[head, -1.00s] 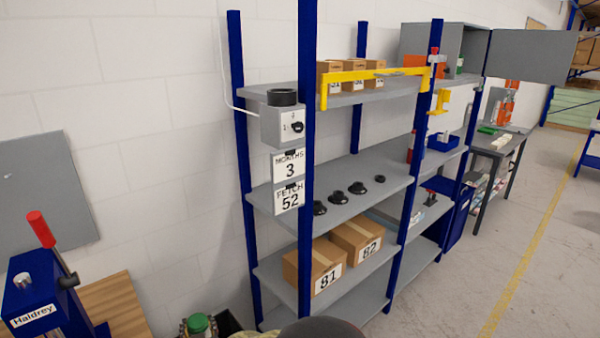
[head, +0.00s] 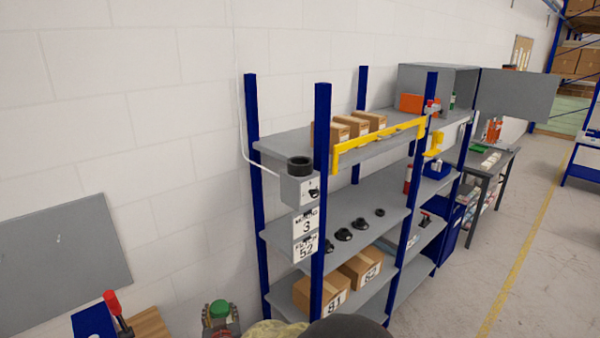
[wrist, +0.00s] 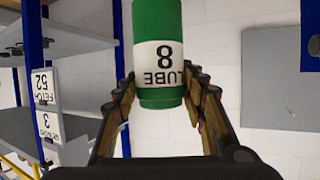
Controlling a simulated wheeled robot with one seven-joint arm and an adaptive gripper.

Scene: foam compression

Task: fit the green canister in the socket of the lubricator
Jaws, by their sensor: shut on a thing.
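The green canister (wrist: 163,20) has a white label reading "LUBE 8", upside down in the wrist view. My gripper (wrist: 162,88) is shut on it, one finger on each side. In the head view the canister's green top (head: 219,309) shows at the bottom edge, with my gripper (head: 220,328) around it, partly cut off. The lubricator (head: 301,188) is a grey box with a dial, on the shelf's front left post. Its socket, a black ring (head: 300,163), sits on top; its inside looks dark. The canister is well below and left of the socket in the head view.
Signs (head: 306,222) reading "3" and "52" hang below the lubricator. The blue-posted shelf (head: 321,200) holds boxes and black round parts. A yellow bar (head: 378,139) runs along its top. A grey wall panel (head: 60,265) and a red-handled device (head: 112,305) are at left.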

